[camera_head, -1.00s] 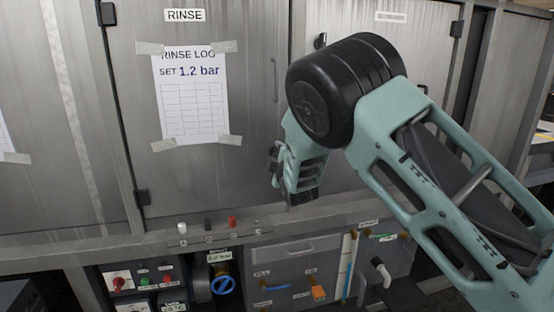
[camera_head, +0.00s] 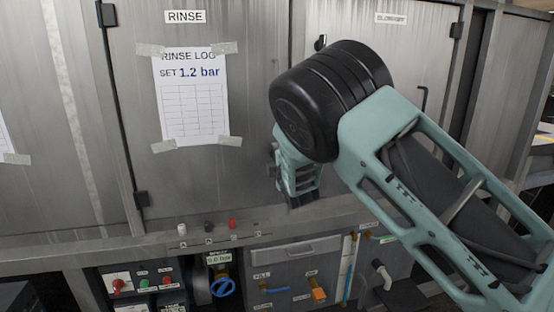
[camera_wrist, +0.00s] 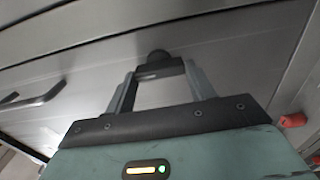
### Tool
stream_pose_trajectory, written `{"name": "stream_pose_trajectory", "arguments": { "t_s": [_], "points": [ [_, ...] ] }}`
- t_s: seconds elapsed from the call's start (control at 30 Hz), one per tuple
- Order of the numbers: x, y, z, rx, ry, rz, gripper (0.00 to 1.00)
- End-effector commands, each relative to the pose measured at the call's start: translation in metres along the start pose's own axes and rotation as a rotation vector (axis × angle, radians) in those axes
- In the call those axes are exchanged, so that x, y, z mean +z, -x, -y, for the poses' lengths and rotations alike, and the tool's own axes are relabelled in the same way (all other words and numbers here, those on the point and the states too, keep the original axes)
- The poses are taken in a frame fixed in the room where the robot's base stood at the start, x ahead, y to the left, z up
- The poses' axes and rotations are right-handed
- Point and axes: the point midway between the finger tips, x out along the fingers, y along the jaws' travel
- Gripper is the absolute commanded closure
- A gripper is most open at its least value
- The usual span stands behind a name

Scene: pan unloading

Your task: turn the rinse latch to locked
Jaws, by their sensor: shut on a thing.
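The rinse door (camera_head: 220,180) is a shut grey metal panel with a RINSE label (camera_head: 185,17) at its top. In the wrist view, a dark latch (camera_wrist: 155,66) with a round hub and a flat grip stands out from the grey panel. My gripper (camera_wrist: 158,72) has its two fingers on either side of the latch's grip, shut on it. In the head view my wrist (camera_head: 297,175) is at the right edge of the rinse door. The arm hides the latch and fingertips there, so I cannot read the latch's position marks.
A bar handle (camera_wrist: 35,98) lies left of the fingers. A ledge below the doors carries small knobs, one red (camera_head: 232,223). Under it are a blue valve wheel (camera_head: 223,287) and an orange handle (camera_head: 319,294). A taped rinse log (camera_head: 192,97) hangs on the door.

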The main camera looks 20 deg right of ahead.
Motion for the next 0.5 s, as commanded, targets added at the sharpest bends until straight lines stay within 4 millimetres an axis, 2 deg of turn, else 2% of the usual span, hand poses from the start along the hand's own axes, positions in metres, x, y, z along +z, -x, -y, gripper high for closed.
{"name": "stream_pose_trajectory", "arguments": {
  "t_s": [0.03,0.1,0.37,0.5],
  "points": [
    [-0.0006,0.0002,0.0008,-0.002,0.003,-0.002,0.43],
    [-0.0006,0.0002,0.0007,-0.002,0.003,-0.002,0.24],
    [-0.0002,0.0002,0.0004,-0.001,0.001,-0.001,0.24],
    [-0.0003,0.0066,0.0006,-0.001,0.0,0.0,0.24]
  ]
}}
